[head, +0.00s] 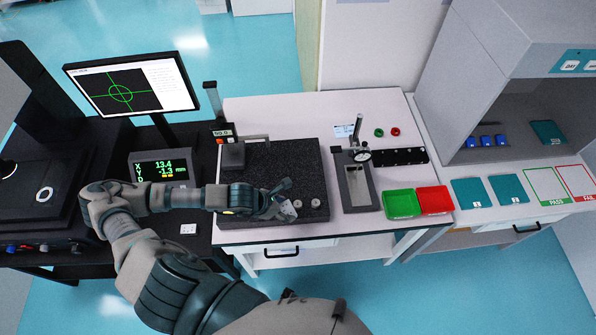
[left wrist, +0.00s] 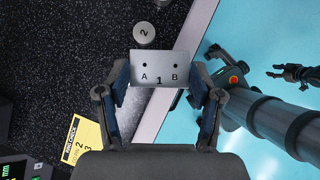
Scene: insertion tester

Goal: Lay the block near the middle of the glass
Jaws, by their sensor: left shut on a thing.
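A silvery block (left wrist: 160,68) marked A, B and 1 sits between the fingers of my left gripper (left wrist: 160,88). In the head view the left gripper (head: 282,202) is shut on the block (head: 289,211) over the front part of the black granite plate (head: 285,160). I cannot tell how high it is above the plate. The glass seems to be the stage with a bright ring (head: 44,195) at the far left, well away from the block. My right gripper (left wrist: 293,74) shows small at the right of the left wrist view; its jaws are unclear.
Round metal pieces (head: 315,202) stand on the plate beside the block; one is marked 2 (left wrist: 144,33). A monitor (head: 132,85) and a readout (head: 160,170) stand between plate and stage. Green (head: 401,204) and red (head: 435,200) trays lie right.

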